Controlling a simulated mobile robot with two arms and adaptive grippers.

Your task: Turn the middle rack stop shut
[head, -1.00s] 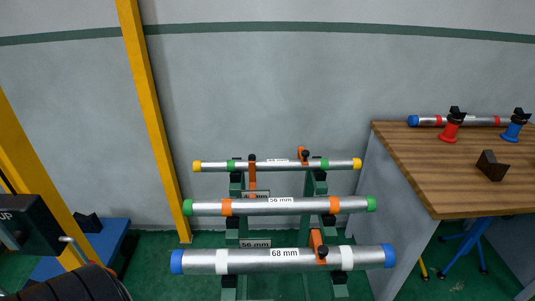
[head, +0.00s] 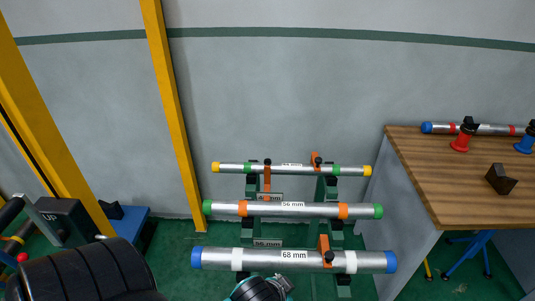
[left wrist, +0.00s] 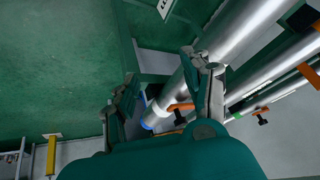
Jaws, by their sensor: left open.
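A green rack holds three silver pipes one above another in the head view. The middle pipe (head: 270,210), marked 56 mm, has green ends and orange bands. An orange stop bar with a black knob (head: 267,176) stands upright behind its left part, crossing in front of the top pipe; it seems to be the middle stop. My left gripper (head: 262,289) is at the bottom centre, low in front of the 68 mm pipe (head: 222,258). In the left wrist view the left gripper (left wrist: 165,85) is open with its fingers apart, a blue-ended pipe showing beyond them. My right gripper is out of view.
Other orange stops lie at the top pipe (head: 316,160) and the 68 mm pipe (head: 324,250). A wooden bench (head: 425,170) stands right with a pipe and a dark block (head: 501,178). A yellow post (head: 172,110) stands left of the rack.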

